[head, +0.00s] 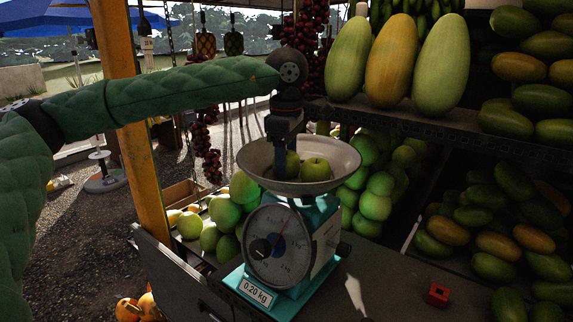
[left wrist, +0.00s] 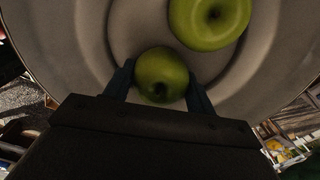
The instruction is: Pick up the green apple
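Two green apples lie in the metal bowl (head: 345,160) of a turquoise scale. My left gripper (head: 286,172) reaches down into the bowl from above, at the left apple (head: 293,167), which it partly hides. The right apple (head: 316,169) sits beside it, clear of the gripper. In the left wrist view, my left gripper (left wrist: 160,82) has its two fingers on either side of the nearer apple (left wrist: 161,70), very close to its sides. The fingers look open, with no clear grip. The other apple (left wrist: 210,20) lies beyond the fingers. My right gripper is in no view.
The scale dial (head: 277,245) faces front, above a 0.20 kg label (head: 255,292). Green fruit (head: 375,195) is piled behind the scale. Large melons (head: 390,65) stand on the shelf above. A wooden post (head: 140,130) rises at left. A small red object (head: 438,294) lies on the counter.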

